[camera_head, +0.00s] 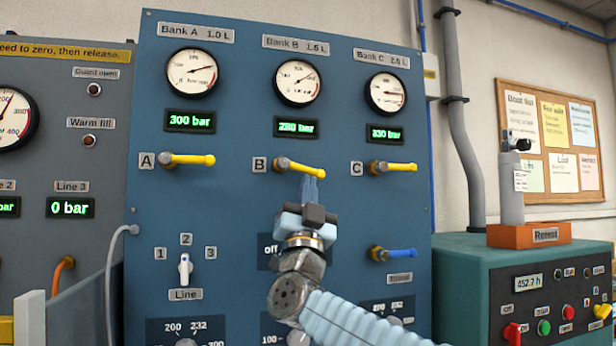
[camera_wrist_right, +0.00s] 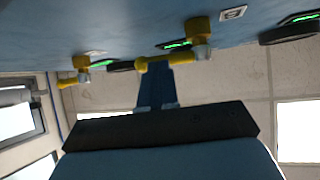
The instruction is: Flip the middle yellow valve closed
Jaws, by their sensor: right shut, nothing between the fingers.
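The middle yellow valve (camera_head: 302,168), labelled B, is on the blue panel under the Bank B gauge. Its handle points right and tilts slightly down towards its free end. My right gripper (camera_head: 310,180) is shut and empty, with its fingertips just below the handle near its free end. In the right wrist view the valve handle (camera_wrist_right: 168,63) lies across the tips of my right gripper (camera_wrist_right: 156,68); I cannot tell whether they touch. Yellow valve A (camera_head: 188,160) and yellow valve C (camera_head: 392,168) have level handles pointing right. My left gripper is not in view.
A blue-handled valve (camera_head: 393,254) sits below valve C. A white Line selector (camera_head: 185,268) is at lower left of the blue panel (camera_head: 235,215). A green cabinet (camera_head: 490,275) with an orange tray and a grey cylinder stands at right. My right arm covers the panel's lower middle.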

